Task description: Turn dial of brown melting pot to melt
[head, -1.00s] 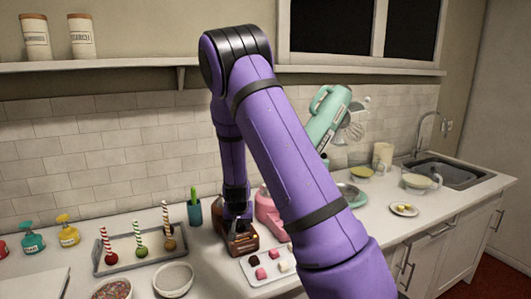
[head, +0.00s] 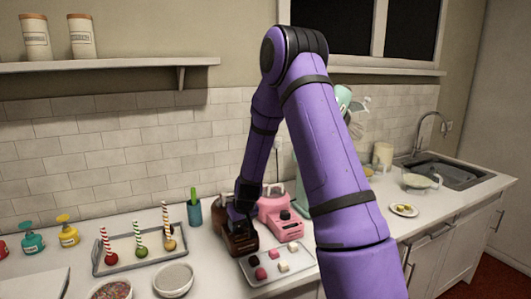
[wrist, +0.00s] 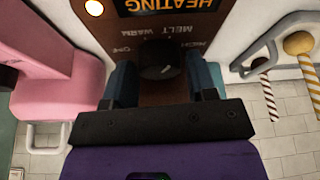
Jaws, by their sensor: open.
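The brown melting pot (head: 240,243) stands on the counter, partly hidden by my arm in the head view. In the wrist view the brown pot (wrist: 100,30) appears upside down, with a lit lamp and a HEATING label. Its dark round dial (wrist: 160,60) lies below the printed words MELT and WARM. A small light mark shows on the dial, but I cannot tell which setting it points to. My gripper (wrist: 161,67) is open, with one finger on each side of the dial. I cannot tell whether the fingers touch it. The head view shows my gripper (head: 238,210) over the pot.
A pink melting pot (head: 283,218) stands close to the right of the brown one. A tray of small sweets (head: 258,280) lies in front. A grey tray (head: 112,262) with striped-stick treats and a teal cup (head: 194,212) stand to the left.

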